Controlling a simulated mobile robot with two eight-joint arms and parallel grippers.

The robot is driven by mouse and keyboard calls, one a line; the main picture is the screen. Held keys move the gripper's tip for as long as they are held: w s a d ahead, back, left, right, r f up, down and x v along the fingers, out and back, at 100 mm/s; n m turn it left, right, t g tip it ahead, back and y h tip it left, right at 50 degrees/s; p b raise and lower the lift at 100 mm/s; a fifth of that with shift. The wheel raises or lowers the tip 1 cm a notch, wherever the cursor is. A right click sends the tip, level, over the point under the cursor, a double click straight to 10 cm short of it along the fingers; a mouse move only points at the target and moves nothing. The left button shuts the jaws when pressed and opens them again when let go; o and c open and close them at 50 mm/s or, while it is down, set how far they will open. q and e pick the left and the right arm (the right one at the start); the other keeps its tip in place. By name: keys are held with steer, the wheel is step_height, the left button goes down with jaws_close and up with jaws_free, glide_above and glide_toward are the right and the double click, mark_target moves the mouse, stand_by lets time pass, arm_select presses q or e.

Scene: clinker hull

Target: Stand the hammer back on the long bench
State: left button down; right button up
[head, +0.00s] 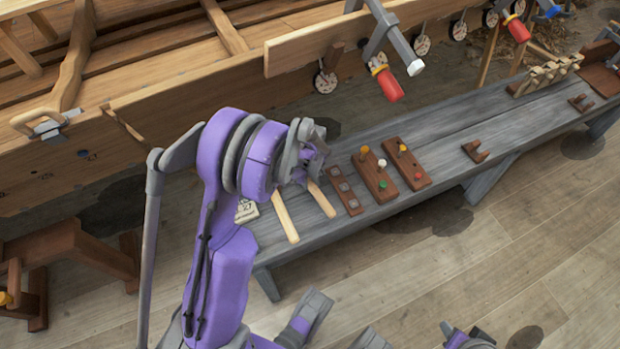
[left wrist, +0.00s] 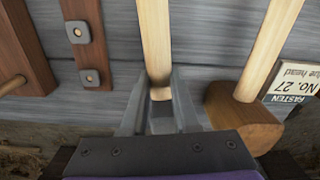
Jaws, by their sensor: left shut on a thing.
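In the head view my left gripper (head: 310,170) is low over the near left part of the long grey bench (head: 455,133). In the left wrist view its fingers (left wrist: 162,105) are shut around a pale wooden handle (left wrist: 155,40), which I take for the hammer's. The handle also shows in the head view (head: 321,199), pointing toward the bench's front edge. The hammer's head is mostly hidden by the gripper. The handle lies low along the bench top; I cannot tell whether it touches.
A wooden mallet (left wrist: 243,118) lies beside the held handle, by a card (left wrist: 297,78) reading No. 27. Dark wooden boards with pegs (head: 376,176) lie to the right. A wooden bracket (head: 476,151) sits farther along. The planked hull (head: 190,110) rises behind.

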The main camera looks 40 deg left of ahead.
arm_select(q)
steer(key=shift+f+b, duration=0.3)
stand_by(0.4)
steer(key=c, duration=0.6)
jaws_free()
step_height(320, 180, up, 8)
steer(key=p, duration=0.4)
steer(key=shift+r+p, duration=0.1)
steer(key=shift+p, duration=0.2)
